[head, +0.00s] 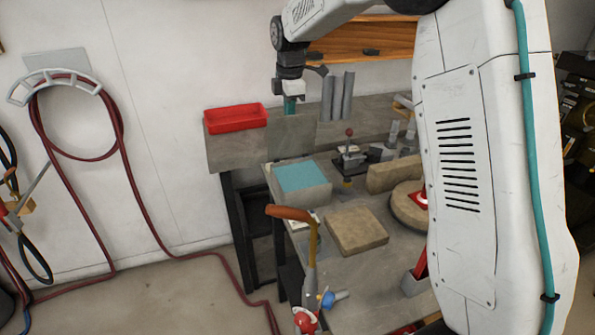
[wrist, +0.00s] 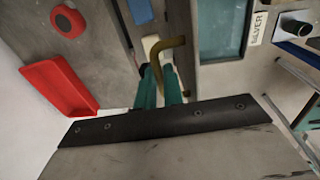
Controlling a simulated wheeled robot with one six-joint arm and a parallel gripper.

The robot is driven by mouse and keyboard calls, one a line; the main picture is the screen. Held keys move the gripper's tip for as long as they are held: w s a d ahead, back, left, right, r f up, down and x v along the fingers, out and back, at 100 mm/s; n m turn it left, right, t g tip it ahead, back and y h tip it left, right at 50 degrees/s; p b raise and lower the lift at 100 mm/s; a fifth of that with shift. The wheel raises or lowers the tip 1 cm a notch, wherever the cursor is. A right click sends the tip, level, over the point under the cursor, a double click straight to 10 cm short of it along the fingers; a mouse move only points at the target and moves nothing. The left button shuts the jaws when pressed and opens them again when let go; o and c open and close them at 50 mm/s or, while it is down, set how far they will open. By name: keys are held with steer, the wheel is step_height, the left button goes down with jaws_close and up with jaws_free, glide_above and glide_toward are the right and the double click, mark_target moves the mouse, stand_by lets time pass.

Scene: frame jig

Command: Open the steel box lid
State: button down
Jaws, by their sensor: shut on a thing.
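The steel box (head: 312,197) stands on the bench in the head view, with a teal lining showing inside. Its grey lid (head: 293,140) stands up steeply behind the opening. My gripper (head: 290,106) is at the top of the lid, partly hidden behind it. In the wrist view my gripper (wrist: 159,82) has its teal fingers closed around the brass handle (wrist: 168,43). The lid (wrist: 183,22) is seen steeply beside the handle, and the teal lining (wrist: 223,30) shows to its right. The fingertips are partly hidden in the head view.
A red tray (head: 235,118) is left of the lid. A tan block (head: 356,231) lies in front of the box. A lever with an orange handle (head: 290,213) rises at the bench's front. A small clamp-like tool (head: 349,155) stands right of the box.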

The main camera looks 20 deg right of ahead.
steer(key=shift+w, duration=0.5)
